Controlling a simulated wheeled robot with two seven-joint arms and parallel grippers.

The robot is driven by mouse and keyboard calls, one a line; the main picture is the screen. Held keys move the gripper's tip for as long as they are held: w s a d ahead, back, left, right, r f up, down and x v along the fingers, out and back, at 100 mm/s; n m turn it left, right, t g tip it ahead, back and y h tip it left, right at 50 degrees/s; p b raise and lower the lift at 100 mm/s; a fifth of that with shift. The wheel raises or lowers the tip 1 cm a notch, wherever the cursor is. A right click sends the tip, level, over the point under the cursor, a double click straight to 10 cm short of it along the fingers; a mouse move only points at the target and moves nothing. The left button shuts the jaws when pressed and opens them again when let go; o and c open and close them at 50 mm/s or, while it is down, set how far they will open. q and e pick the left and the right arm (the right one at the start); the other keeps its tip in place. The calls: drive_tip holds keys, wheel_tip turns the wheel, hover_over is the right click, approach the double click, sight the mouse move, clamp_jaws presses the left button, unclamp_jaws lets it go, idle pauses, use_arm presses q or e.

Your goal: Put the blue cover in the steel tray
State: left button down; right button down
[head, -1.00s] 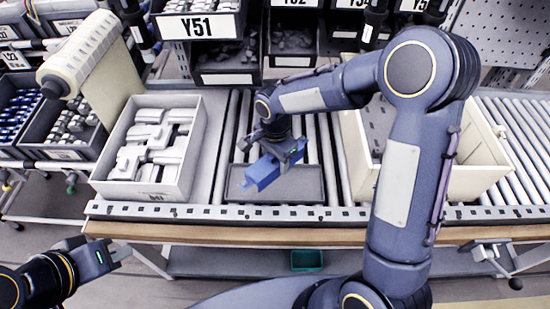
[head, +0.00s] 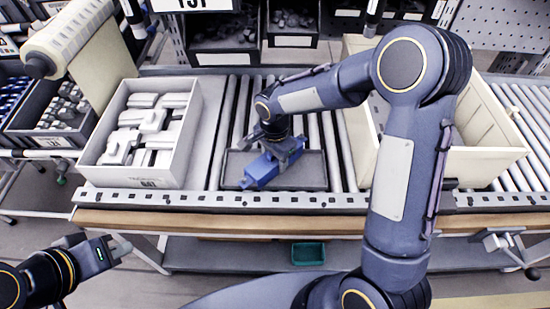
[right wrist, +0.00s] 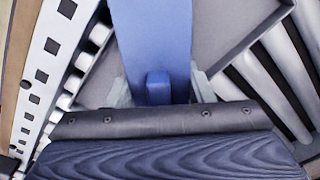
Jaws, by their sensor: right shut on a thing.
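The blue cover (head: 260,171) is a blue block-like piece at the left part of the steel tray, over its floor. The steel tray (head: 312,172) is a shallow dark grey tray on the roller conveyor. My right gripper (head: 281,153) is shut on the blue cover, inside the tray's outline. In the right wrist view the cover (right wrist: 155,45) runs up between the fingers, with the tray floor close behind it. Whether the cover touches the floor, I cannot tell. My left gripper (head: 122,249) is at lower left, away from the tray, its fingers apart and empty.
A light bin of white parts (head: 185,150) stands left of the tray. A cream bin (head: 480,160) stands on the right, partly behind my right arm. Dark shelf bins (head: 225,57) line the back. A small green bin (head: 308,254) sits below the conveyor's wooden edge.

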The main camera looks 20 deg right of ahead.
drive_tip(key=c, duration=1)
unclamp_jaws()
drive_tip(key=shift+s+f, duration=0.25)
drive_tip(key=shift+f, duration=0.35)
drive_tip(key=o, duration=0.4)
drive_tip(key=shift+w, duration=0.3)
drive_tip(key=shift+s+r, duration=0.1)
drive_tip(key=shift+r, duration=3.9)
